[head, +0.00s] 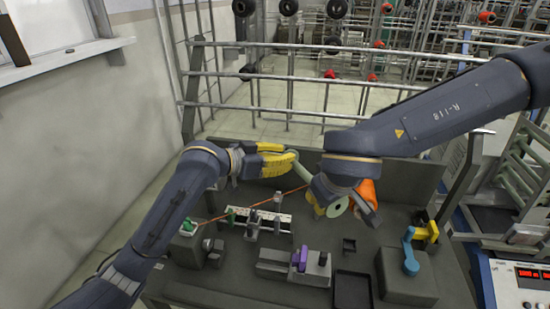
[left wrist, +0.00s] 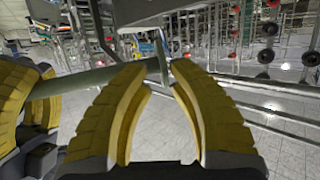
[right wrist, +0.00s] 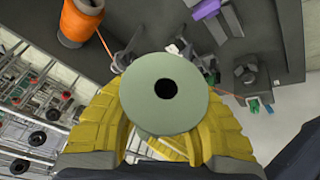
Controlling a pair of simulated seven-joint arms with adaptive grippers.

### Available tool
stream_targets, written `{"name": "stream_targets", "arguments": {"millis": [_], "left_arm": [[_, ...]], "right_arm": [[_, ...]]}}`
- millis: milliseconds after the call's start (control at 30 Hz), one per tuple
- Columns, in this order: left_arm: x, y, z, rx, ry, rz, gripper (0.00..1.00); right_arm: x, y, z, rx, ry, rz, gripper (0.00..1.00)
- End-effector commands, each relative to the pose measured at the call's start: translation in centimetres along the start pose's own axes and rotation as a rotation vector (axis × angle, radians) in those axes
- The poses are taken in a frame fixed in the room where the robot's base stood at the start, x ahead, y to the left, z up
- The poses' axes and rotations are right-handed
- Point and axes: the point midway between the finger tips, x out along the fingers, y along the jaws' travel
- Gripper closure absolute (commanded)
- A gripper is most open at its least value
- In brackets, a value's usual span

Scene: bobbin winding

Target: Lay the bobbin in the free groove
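My right gripper (head: 328,203) is shut on the bobbin. A white rack (head: 257,219) with green pieces stands on the table below. I cannot tell which groove is free.
An orange spool (right wrist: 80,22) stands behind my right gripper, and an orange thread (head: 262,203) runs from it across the table. A purple-levered fixture (head: 280,262), an empty black tray (head: 352,291) and a blue-handled block (head: 405,280) are in front. A panel closes the back.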

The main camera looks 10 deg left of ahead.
Motion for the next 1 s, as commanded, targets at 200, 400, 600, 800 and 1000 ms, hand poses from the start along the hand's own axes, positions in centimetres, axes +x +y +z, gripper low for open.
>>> {"name": "stream_targets", "arguments": {"millis": [200, 400, 600, 800, 1000], "left_arm": [[0.59, -0.05, 0.02, 0.000, -0.001, -0.001, 0.82], [0.61, -0.05, 0.02, 0.000, -0.001, -0.001, 0.82], [0.60, -0.04, 0.02, 0.000, -0.001, -0.001, 0.93], [0.60, -0.01, 0.02, -0.001, -0.001, 0.000, 1.00], [0.59, 0.01, 0.00, -0.001, 0.000, 0.000, 1.00]], "right_arm": [[-0.05, -0.13, -0.02, -0.005, 0.002, -0.003, 1.00], [-0.06, -0.17, -0.02, -0.007, 0.002, -0.003, 1.00], [-0.06, -0.19, -0.02, -0.007, 0.002, -0.004, 1.00], [-0.06, -0.16, -0.03, -0.006, 0.002, -0.003, 1.00], [-0.04, -0.11, -0.03, -0.004, 0.002, -0.002, 0.92]]}}
